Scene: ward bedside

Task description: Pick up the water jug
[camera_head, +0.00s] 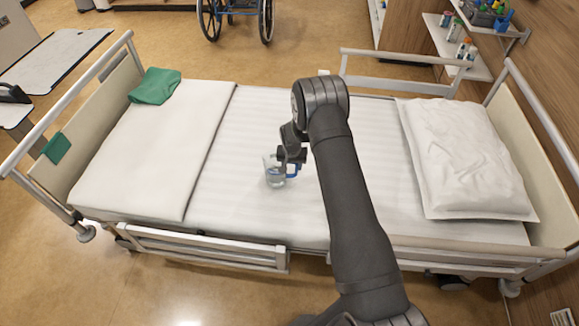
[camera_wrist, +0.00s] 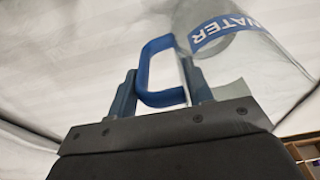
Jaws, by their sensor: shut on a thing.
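The water jug (camera_head: 274,176) is clear with a blue handle and shows over the white bed sheet in the head view, left of my arm. In the wrist view the jug (camera_wrist: 262,75) is at the upper right, with a blue label reading "WATER". Its blue handle (camera_wrist: 145,70) lies between the fingers of my gripper (camera_wrist: 160,92), which is shut on it. The gripper also shows in the head view (camera_head: 291,166), partly hidden by my wrist. I cannot tell whether the jug touches the bed or hangs just above it.
The bed (camera_head: 235,190) has a folded blanket (camera_head: 150,150) and green cloth (camera_head: 155,86) at left, and a pillow (camera_head: 465,155) at right. Side rails (camera_head: 205,250) line its edges. A wheelchair (camera_head: 236,15) stands beyond. Shelves (camera_head: 465,50) with bottles are at the upper right.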

